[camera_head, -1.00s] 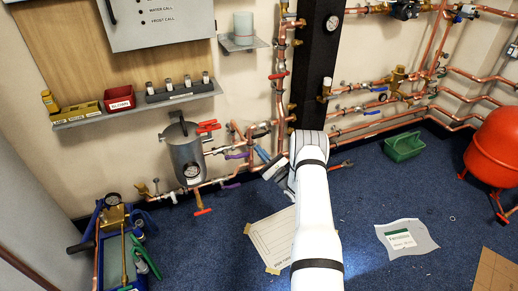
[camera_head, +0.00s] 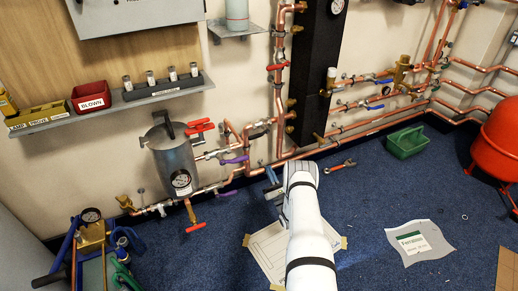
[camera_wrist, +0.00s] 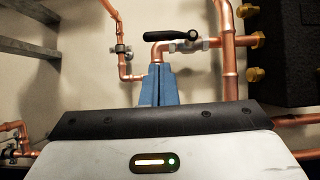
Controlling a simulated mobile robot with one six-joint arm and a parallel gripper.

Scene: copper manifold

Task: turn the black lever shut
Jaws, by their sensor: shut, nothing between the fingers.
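The black lever (camera_wrist: 172,35) sits on a small valve (camera_wrist: 190,45) in a copper pipe run in the wrist view. The lever points left from the valve and lies about parallel to the horizontal pipe. In the head view a small dark handle (camera_head: 258,133) by the copper pipes appears to be the same lever. My gripper (camera_wrist: 158,68) shows blue fingers pressed together and empty, below the lever in the wrist picture. Whether the fingertips touch the pipe behind them I cannot tell. In the head view my gripper (camera_head: 271,176) is partly hidden by my white wrist.
Red levers (camera_head: 200,127) and purple levers (camera_head: 233,160) stand left of the dark handle, beside a grey vessel (camera_head: 173,160). A black column (camera_head: 316,80) with brass fittings stands to the right. A green crate (camera_head: 406,143) and a paper sheet (camera_head: 270,250) lie on the blue floor.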

